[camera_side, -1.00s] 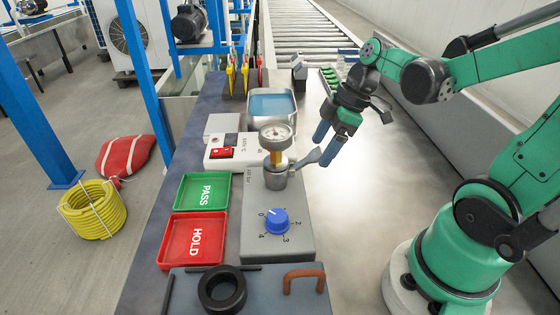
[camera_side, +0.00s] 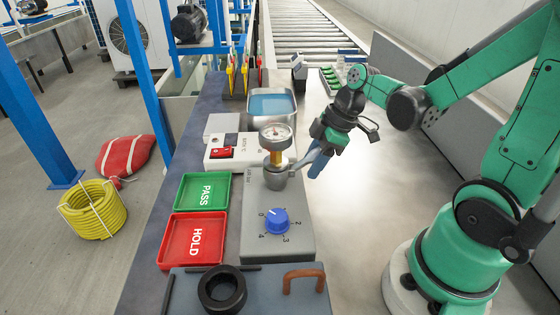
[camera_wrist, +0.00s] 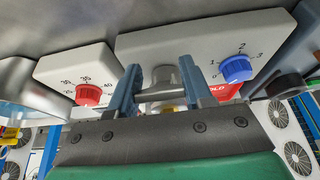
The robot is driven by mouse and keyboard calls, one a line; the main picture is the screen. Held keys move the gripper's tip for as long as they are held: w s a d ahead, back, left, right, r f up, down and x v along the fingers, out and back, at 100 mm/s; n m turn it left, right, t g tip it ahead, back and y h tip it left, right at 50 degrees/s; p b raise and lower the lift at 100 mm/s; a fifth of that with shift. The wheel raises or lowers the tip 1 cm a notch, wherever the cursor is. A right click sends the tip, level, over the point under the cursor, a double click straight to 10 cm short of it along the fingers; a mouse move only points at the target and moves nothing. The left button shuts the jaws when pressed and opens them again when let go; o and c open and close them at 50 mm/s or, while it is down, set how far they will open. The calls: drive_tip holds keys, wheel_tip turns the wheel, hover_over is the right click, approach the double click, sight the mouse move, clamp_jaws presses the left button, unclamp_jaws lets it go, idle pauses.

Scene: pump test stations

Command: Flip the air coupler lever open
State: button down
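The air coupler (camera_side: 277,178) is a grey cylinder with a brass fitting and a round gauge (camera_side: 276,133) on top, standing on a grey test box. Its grey lever (camera_side: 298,164) points right toward my gripper (camera_side: 314,168), and the blue fingers partly hide it. In the wrist view my gripper (camera_wrist: 160,68) is open, with one finger on each side. The grey coupler (camera_wrist: 164,76) shows beyond and between them. A grey bar, seemingly the lever (camera_wrist: 162,94), lies across the gap. I cannot tell whether a finger touches it.
The test box (camera_side: 254,238) carries a blue dial (camera_side: 277,221). A green PASS tray (camera_side: 201,208) and red HOLD tray (camera_side: 192,240) lie left of it. A white box with a red knob (camera_side: 221,153) stands behind.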

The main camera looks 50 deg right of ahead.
drive_tip(key=shift+s+d+f+t+y, duration=0.15)
drive_tip(key=shift+f+t+y, duration=0.45)
drive_tip(key=shift+t+y, duration=0.5)
drive_tip(key=shift+c, duration=1.8)
unclamp_jaws()
drive_tip(key=shift+r, duration=0.1)
drive_tip(key=shift+v, duration=2.8)
